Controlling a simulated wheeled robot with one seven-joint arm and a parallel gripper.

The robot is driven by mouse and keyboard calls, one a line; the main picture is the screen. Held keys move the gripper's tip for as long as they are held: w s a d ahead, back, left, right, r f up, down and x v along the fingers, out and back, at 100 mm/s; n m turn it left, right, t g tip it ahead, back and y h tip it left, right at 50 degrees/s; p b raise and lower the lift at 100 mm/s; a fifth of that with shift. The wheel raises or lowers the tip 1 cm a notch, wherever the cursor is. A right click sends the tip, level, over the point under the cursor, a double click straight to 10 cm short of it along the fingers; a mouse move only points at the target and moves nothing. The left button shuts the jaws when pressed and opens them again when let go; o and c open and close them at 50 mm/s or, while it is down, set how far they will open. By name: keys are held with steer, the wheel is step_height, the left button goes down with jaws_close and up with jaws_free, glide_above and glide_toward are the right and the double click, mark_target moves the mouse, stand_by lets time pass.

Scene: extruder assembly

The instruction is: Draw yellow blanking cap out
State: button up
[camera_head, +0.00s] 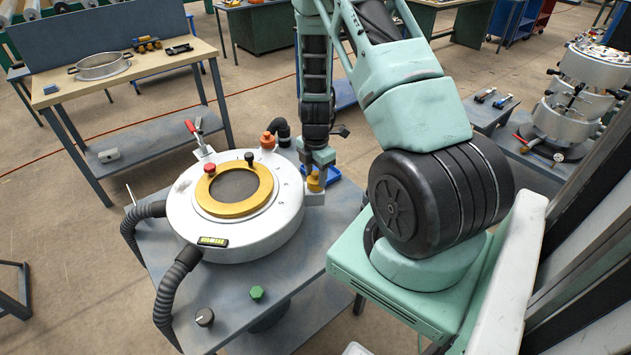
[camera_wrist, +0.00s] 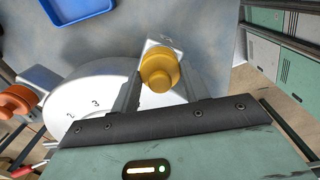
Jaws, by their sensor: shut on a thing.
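The yellow blanking cap (camera_head: 314,183) is at the right side of the white round extruder body (camera_head: 230,240), by a small pale block (camera_head: 315,198). In the wrist view the cap (camera_wrist: 160,68) appears as a stepped yellow knob in front of a pale block marked with a number. My gripper (camera_head: 318,170) points down at the cap from above. In the wrist view its fingers lie on either side of the cap, shut on it. Whether the cap is still seated in its port cannot be told; the fingers hide part of it.
An orange cap (camera_head: 267,140) and a black hose elbow (camera_head: 283,130) stand at the body's back edge. A blue tray (camera_wrist: 76,8) lies beyond the gripper.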

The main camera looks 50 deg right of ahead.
steer(key=shift+r, duration=0.2)
steer(key=shift+r+p, duration=2.25)
steer(key=shift+r, duration=1.2)
